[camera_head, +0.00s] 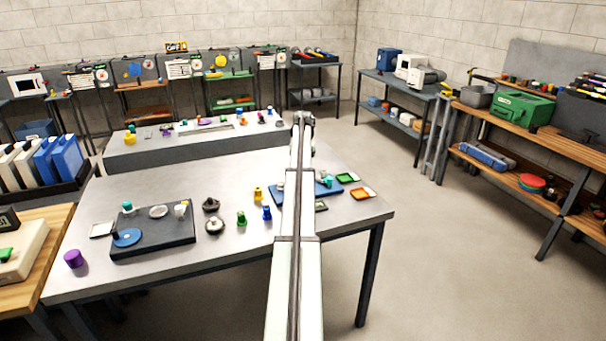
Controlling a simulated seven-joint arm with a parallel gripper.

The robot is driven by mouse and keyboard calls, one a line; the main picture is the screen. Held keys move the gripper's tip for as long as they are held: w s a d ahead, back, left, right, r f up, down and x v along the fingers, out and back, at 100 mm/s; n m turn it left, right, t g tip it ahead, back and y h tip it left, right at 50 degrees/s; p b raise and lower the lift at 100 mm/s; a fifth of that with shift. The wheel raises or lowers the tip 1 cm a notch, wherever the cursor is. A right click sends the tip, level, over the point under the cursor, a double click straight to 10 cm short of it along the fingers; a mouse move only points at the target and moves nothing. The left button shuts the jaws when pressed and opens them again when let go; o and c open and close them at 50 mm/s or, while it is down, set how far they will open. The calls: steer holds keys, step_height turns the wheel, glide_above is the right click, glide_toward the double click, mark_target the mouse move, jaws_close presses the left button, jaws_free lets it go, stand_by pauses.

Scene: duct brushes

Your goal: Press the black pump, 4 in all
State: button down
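A small dark, rounded piece with a raised top (211,204) stands on the grey table, right of the dark tray; it may be the black pump, but it is too small to be sure. A pale round piece with a dark top (214,226) stands just in front of it. My arm reaches from the bottom middle across the table, to the right of both pieces. Its far end shows only as a small grey joint over the back of the table. I cannot make out gripper fingers there.
The dark tray (150,246) holds a blue disc (126,237), a white dish and small cups. Yellow, green (241,218) and blue (267,213) figures stand between the dark piece and my arm. A purple cylinder (73,258) stands at front left. The front middle is clear.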

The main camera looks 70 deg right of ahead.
steer(key=shift+f, duration=0.85)
steer(key=shift+r, duration=1.1)
steer(key=shift+f, duration=0.2)
